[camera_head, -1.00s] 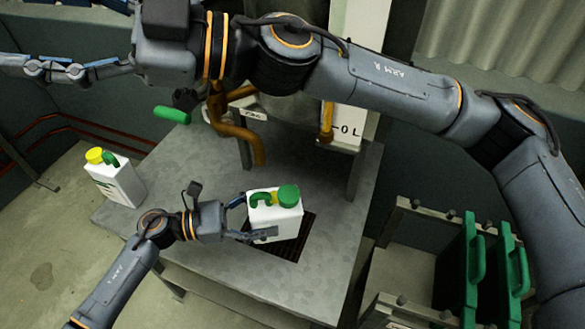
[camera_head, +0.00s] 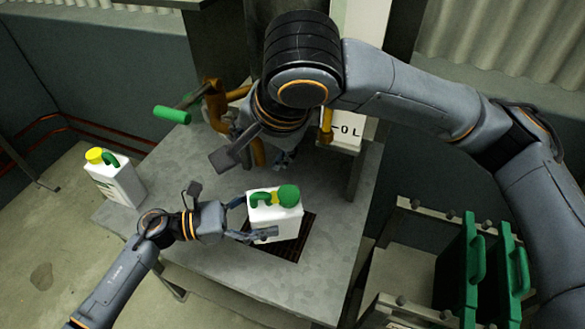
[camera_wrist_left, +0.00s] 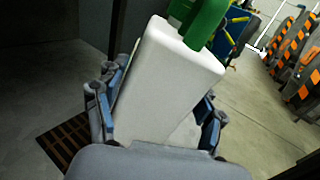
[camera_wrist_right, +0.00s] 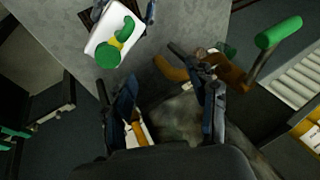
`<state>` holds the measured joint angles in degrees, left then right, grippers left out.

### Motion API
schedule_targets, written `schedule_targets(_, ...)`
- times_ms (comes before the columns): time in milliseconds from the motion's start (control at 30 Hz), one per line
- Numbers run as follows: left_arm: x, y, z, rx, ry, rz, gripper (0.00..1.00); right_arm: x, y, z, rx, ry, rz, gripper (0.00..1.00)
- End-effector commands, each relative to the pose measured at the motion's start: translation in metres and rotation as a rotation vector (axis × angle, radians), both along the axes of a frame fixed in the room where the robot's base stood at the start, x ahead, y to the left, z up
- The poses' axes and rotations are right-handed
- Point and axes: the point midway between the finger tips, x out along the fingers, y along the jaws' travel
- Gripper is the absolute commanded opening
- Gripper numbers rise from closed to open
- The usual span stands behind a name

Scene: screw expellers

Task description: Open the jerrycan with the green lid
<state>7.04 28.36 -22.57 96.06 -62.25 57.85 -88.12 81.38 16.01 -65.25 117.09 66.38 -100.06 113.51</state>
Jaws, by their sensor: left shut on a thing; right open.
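The white jerrycan (camera_head: 275,223) with the green lid (camera_head: 289,195) stands upright over the dark grate on the table. A small yellow patch (camera_head: 275,197) shows between its green handle and the lid; it also shows in the right wrist view (camera_wrist_right: 123,34). I cannot tell whether the lid is seated or apart from the neck. My left gripper (camera_head: 250,217) is shut on the can's body, with fingers on both sides in the left wrist view (camera_wrist_left: 160,110). My right gripper (camera_wrist_right: 168,88) is open and empty behind the can, partly hidden by its arm in the head view.
A white jerrycan with a yellow lid (camera_head: 118,180) stands at the table's left. A brown pipe with a green lever (camera_head: 172,115) is close to my right gripper. A rack with green plates (camera_head: 460,265) stands at the right. The table's front left is clear.

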Motion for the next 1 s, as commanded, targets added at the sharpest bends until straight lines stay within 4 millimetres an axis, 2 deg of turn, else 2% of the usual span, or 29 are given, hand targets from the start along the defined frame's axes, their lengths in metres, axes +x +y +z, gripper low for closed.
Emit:
schedule_targets(100, 0.0, 0.0, 0.0, -0.001, 0.0, 0.0, 0.0, -0.02, -0.027, -0.011, -0.113, 0.094, -0.034, 0.58)
schedule_targets(300, 0.0, 0.0, 0.0, -0.001, 0.0, 0.0, 0.0, -0.035, -0.049, -0.019, -0.208, 0.16, -0.056, 0.58)
schedule_targets(467, 0.0, 0.0, 0.0, -0.001, 0.0, 0.0, 0.0, -0.033, -0.05, -0.035, -0.219, 0.169, -0.06, 0.58)
schedule_targets(800, 0.0, 0.0, 0.0, -0.001, 0.0, 0.0, 0.0, -0.019, -0.047, -0.083, -0.216, 0.166, -0.059, 0.58)
schedule_targets(1000, 0.0, 0.0, 0.002, -0.004, -0.003, 0.0, 0.0, -0.017, -0.047, -0.095, -0.217, 0.166, -0.057, 0.58)
